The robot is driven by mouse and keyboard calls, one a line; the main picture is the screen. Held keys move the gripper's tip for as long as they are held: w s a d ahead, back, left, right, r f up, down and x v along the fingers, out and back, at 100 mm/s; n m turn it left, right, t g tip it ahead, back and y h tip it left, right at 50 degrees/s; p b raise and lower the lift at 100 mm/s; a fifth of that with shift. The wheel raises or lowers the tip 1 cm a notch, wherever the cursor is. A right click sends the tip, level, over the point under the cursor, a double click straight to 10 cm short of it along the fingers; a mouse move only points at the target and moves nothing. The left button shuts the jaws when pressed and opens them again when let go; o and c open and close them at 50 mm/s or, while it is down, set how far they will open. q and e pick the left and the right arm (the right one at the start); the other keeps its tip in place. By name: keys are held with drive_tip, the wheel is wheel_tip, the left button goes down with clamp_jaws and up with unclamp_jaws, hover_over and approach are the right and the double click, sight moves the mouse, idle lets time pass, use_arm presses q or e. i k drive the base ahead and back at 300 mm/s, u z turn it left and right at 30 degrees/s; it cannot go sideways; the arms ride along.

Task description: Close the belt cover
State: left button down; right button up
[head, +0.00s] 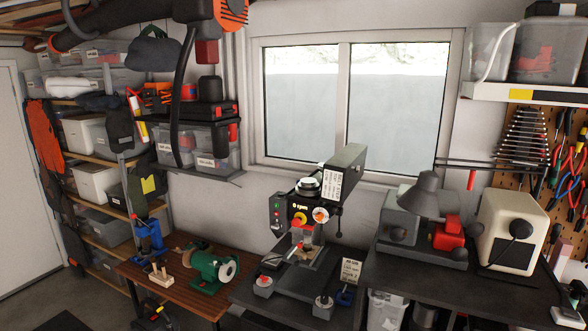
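The drill press (299,222) stands on the dark bench below the window. Its belt cover (346,170), a grey-green box-shaped lid with a white label, stands raised and tilted at the right of the machine's head. The cover is open. A round pulley (308,187) shows uncovered at the top of the head, left of the cover.
A green bench grinder (208,268) and a blue press (149,240) stand on the wooden bench at left. A grey machine with a lamp-like hood (418,195) and a cream machine (507,232) stand at right. An orange-black hose arm (120,20) hangs above.

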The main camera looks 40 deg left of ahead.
sight(343, 171)
drive_tip(key=u, duration=0.55)
drive_tip(key=i, duration=0.7)
drive_tip(key=u, duration=0.35)
drive_tip(key=k, duration=0.15)
drive_tip(key=u, duration=0.05)
